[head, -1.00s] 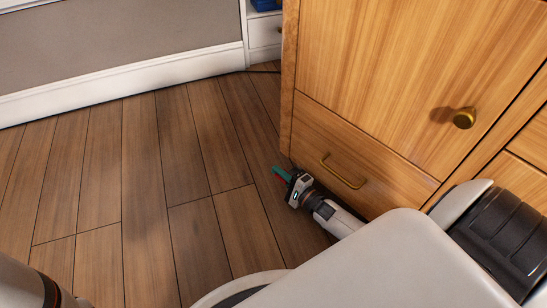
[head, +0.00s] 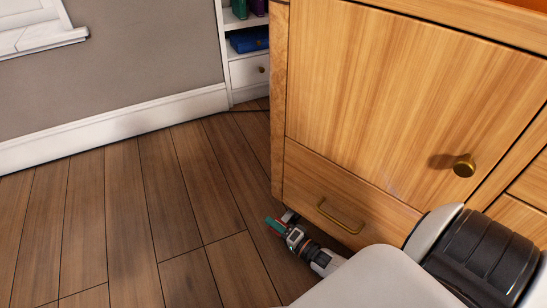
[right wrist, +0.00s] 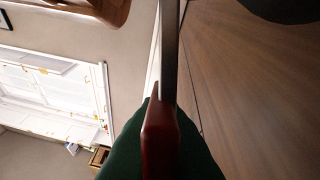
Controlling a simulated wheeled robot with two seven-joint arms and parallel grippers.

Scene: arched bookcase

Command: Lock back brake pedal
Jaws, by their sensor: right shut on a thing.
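My right gripper (head: 275,227) is low over the floor at the near bottom corner of a wooden cabinet (head: 375,110). Its fingertips are teal in the head view and dark green in the right wrist view. It is shut on a narrow dark red part (right wrist: 160,130), which lies between the fingers in the right wrist view. A grey metal strip (right wrist: 169,50) stands just beyond the red part. I cannot tell whether the red part is the brake pedal; no other pedal shows. A small grey piece (head: 289,215) sits by the cabinet's bottom edge beside the gripper. My left gripper is out of view.
The cabinet has a drawer with a brass handle (head: 339,216) and a door with a round knob (head: 464,166). The plank floor (head: 120,225) left of the gripper is clear. A white shelf unit (head: 243,75) with books stands behind, beside the grey wall.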

